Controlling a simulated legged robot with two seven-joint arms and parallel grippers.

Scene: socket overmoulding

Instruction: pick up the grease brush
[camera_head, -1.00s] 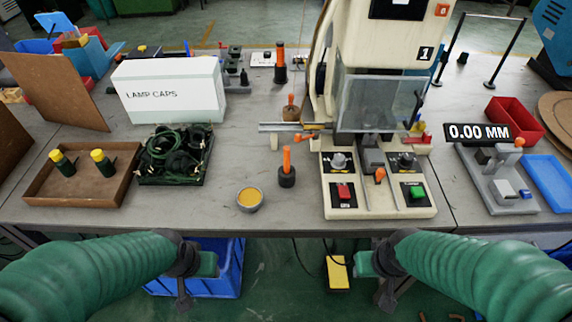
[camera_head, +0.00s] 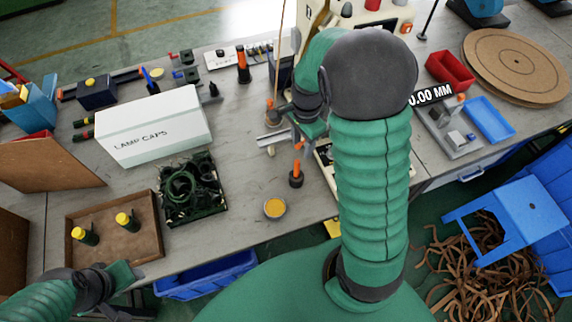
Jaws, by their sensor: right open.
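Upright orange-handled tools stand on the grey bench, and I cannot tell for sure which one is the grease brush. One (camera_head: 297,172) stands in a black holder beside an open tin of yellow grease (camera_head: 274,208). Another (camera_head: 243,66) stands in a dark holder farther back. A third, in a small brown pot (camera_head: 273,116), is beside my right gripper (camera_head: 294,117), partly hidden by it. My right gripper is open above the bench, apart from the nearest black holder. My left gripper (camera_head: 118,287) is low at the front left, off the bench edge, its jaw opening unclear.
A white lamp caps box (camera_head: 150,130), a crate of green cables (camera_head: 190,190) and a wooden tray (camera_head: 115,228) with yellow-capped parts stand on the left. My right arm covers most of the moulding machine (camera_head: 325,160). A red bin (camera_head: 450,70) is at right.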

